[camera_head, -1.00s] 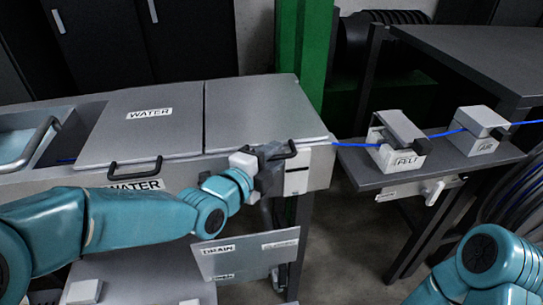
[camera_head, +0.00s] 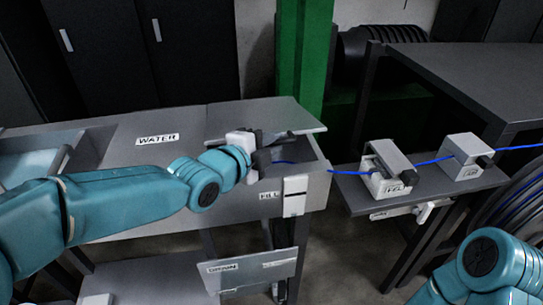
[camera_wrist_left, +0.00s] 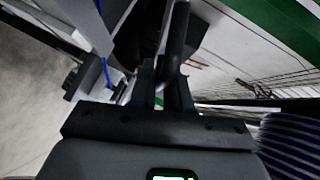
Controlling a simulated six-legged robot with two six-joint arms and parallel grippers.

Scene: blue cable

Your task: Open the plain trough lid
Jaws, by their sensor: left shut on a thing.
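The plain trough lid (camera_head: 262,113) is the grey panel right of the WATER lid (camera_head: 150,150). Its front edge stands off the trough (camera_head: 318,193), and a dark opening with a bit of blue cable shows beneath it. My left gripper (camera_head: 264,148) is at the lid's front edge, shut on its dark handle (camera_head: 280,137). In the left wrist view my fingers (camera_wrist_left: 165,88) close around a dark bar, and the contact is hard to make out. My right arm shows at the lower right, with its gripper out of view.
A green post (camera_head: 302,60) stands right behind the trough. To the right, a grey shelf (camera_head: 350,195) carries two clamp blocks, with the blue cable (camera_head: 430,161) running through. A DRAIN panel (camera_head: 250,270) is below the trough.

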